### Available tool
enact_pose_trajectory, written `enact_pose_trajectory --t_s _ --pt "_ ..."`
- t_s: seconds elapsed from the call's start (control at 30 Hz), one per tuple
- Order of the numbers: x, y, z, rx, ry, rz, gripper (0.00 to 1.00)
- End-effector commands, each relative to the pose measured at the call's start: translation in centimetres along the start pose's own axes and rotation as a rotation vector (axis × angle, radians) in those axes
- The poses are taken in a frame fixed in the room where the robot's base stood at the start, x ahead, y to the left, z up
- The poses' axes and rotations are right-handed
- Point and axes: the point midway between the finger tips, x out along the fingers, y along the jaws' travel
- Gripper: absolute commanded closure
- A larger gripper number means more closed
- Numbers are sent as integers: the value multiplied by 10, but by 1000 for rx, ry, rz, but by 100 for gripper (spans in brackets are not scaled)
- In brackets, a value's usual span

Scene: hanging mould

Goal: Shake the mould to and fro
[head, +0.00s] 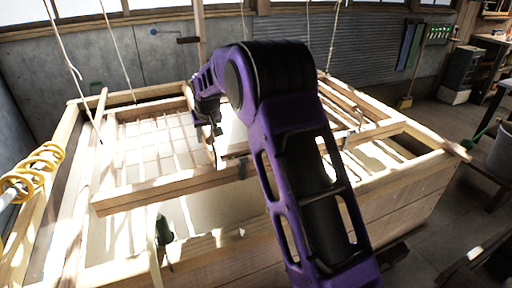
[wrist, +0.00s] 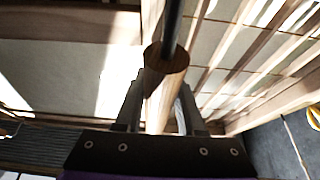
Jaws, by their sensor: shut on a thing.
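The mould (head: 180,185) is a pale wooden frame with thin slats across it. It hangs on cords over a large wooden vat (head: 405,200). In the head view my gripper (head: 213,133) is at the middle of the mould, and my purple arm hides part of the mould's right half. In the wrist view my gripper (wrist: 160,112) is shut around a round wooden handle (wrist: 166,75). A dark rod runs out of the handle's end. The head view does not show the grasp clearly.
Pale cords (head: 118,50) run up from the mould. A yellow coil (head: 32,165) is at the left edge. A dark green object (head: 164,230) is at the vat's near side. A grey bucket (head: 499,150) stands at the right. Open floor (head: 440,118) lies right of the vat.

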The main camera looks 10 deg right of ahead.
Motion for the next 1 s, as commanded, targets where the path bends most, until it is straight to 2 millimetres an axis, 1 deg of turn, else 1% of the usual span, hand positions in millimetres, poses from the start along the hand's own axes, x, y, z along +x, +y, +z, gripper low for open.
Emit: enact_pose_trajectory --t_s 0.03,0.13,0.37,0.47,0.57,0.8,0.9,1.0 --pt "0 0 9 0 -1 0 100" --pt "-6 0 16 0 -2 0 100" --pt "-8 0 17 1 -3 0 100" --pt "-8 0 14 1 -3 0 100" --pt "-5 0 1 1 -3 0 100" --pt "13 0 -38 0 -2 0 100" --pt "21 0 -50 0 -2 0 100" --pt "26 0 -55 0 -1 0 100"
